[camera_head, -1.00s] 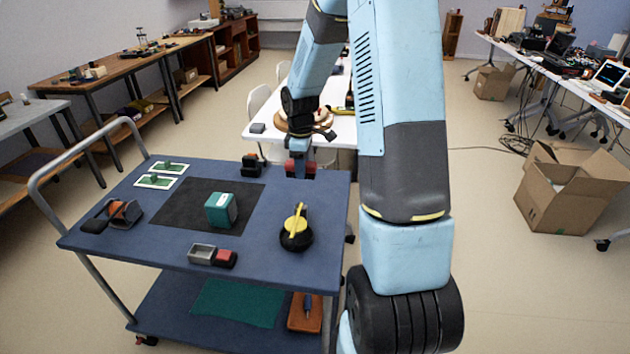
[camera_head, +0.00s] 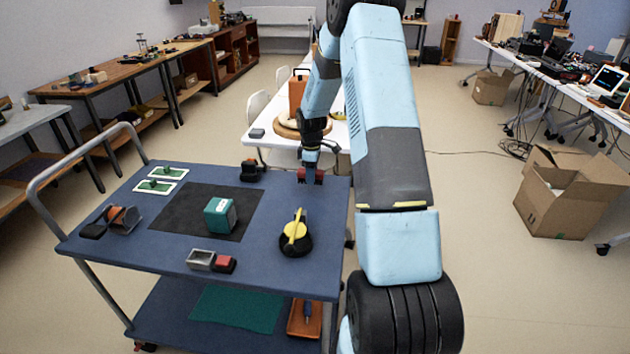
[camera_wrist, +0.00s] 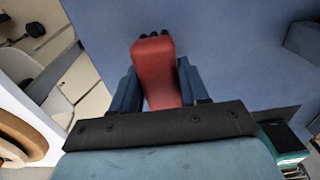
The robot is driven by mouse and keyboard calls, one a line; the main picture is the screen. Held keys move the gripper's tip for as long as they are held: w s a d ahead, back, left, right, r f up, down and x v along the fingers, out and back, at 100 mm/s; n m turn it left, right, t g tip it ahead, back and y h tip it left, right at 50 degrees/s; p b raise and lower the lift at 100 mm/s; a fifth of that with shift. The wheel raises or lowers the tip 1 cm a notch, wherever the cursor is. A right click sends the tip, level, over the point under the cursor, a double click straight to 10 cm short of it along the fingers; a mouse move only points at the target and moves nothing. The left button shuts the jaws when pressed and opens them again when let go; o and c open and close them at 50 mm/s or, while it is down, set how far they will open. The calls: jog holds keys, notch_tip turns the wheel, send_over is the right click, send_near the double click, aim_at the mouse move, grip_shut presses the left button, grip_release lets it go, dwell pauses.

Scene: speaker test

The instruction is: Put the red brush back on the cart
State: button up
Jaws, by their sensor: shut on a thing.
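The red brush (camera_wrist: 154,70) is between the two blue fingers of my gripper (camera_wrist: 160,85) in the wrist view, with its dark end pointing away. My gripper is shut on it. In the head view the red brush (camera_head: 311,177) shows small at the far right corner of the cart's blue top (camera_head: 270,185), below my gripper (camera_head: 309,166). It is at or just above the surface; I cannot tell if it touches. The blue top fills much of the wrist view behind the brush.
A white table (camera_head: 257,146) stands behind. Cart top around the brush is bare.

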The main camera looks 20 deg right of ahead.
jog(key=shift+w+f, duration=0.1)
jog(key=shift+f, duration=1.6)
jog(key=o, duration=1)
